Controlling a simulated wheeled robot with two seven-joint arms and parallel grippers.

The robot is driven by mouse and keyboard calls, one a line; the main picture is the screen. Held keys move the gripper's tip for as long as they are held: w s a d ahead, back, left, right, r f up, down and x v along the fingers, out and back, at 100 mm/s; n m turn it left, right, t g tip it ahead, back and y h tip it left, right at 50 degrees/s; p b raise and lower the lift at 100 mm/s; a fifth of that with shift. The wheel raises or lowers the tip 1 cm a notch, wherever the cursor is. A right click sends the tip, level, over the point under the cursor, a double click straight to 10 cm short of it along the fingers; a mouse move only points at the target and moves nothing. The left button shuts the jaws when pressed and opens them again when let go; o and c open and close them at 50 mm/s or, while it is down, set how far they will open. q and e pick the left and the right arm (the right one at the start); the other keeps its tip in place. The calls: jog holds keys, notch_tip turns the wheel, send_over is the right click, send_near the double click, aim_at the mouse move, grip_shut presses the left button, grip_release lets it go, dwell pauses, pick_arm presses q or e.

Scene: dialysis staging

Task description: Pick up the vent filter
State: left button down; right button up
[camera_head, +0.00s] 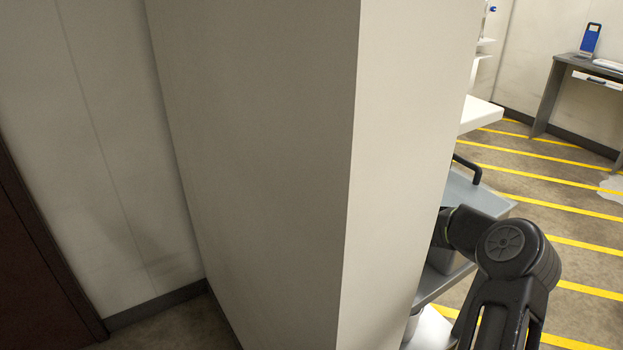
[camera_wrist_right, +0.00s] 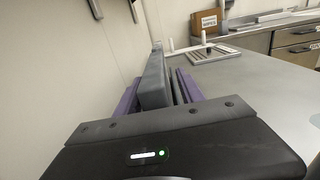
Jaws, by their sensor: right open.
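I cannot make out the vent filter for certain in either view. My right gripper (camera_wrist_right: 158,72) shows in the right wrist view, its grey and purple fingers reaching forward from the dark palm over a grey worktop. It is open, and I see nothing held in it. In the head view my right arm reaches in at the lower right, and its gripper end is hidden behind a large pale block. My left gripper is in neither view.
The pale block (camera_head: 255,150) fills the middle of the head view and hides much behind it. Yellow-striped floor (camera_head: 560,190) lies open at right.

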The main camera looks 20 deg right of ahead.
jog(key=shift+w, duration=0.15)
jog(key=shift+c, duration=0.3)
grip_shut()
dwell(0.5)
